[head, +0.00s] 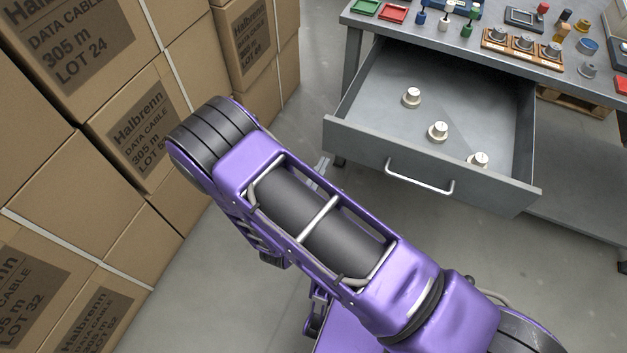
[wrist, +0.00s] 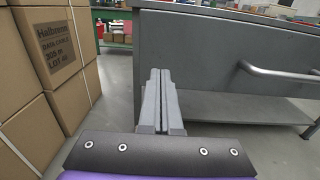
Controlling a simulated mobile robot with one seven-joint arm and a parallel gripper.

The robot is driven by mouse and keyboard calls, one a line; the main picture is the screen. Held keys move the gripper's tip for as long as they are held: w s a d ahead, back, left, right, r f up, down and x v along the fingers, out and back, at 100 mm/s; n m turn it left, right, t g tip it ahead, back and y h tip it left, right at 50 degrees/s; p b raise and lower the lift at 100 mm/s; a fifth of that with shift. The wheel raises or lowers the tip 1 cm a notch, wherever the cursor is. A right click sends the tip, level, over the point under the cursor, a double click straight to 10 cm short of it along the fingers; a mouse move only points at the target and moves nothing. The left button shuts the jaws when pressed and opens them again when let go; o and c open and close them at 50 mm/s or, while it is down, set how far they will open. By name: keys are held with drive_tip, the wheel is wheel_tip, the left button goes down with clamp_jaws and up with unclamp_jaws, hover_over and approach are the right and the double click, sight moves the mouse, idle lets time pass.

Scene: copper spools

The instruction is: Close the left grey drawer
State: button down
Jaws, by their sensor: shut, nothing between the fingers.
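The grey drawer (head: 515,195) is pulled out from under the grey workbench in the head view. It holds several small white and brass pieces (head: 438,131). Its front carries a silver bar handle (head: 420,178). In the wrist view the drawer front (wrist: 195,62) fills the upper right, with its handle (wrist: 275,72) at the right edge. My gripper (wrist: 160,75) is shut and empty, its fingers in front of the drawer front's left end, left of the handle. I cannot tell whether they touch it. In the head view my purple arm hides most of the gripper.
Stacked cardboard boxes (head: 150,130) stand close on the left, also in the wrist view (wrist: 45,60). The workbench top (head: 470,58) holds small coloured parts, trays and a wooden block of spools (head: 522,45). Grey floor (head: 290,125) is clear between the boxes and the drawer.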

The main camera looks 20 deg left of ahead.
sight(335, 142)
drive_tip(key=shift+w+d, duration=0.1)
drive_tip(key=shift+w, duration=2.65)
drive_tip(key=shift+w, duration=0.1)
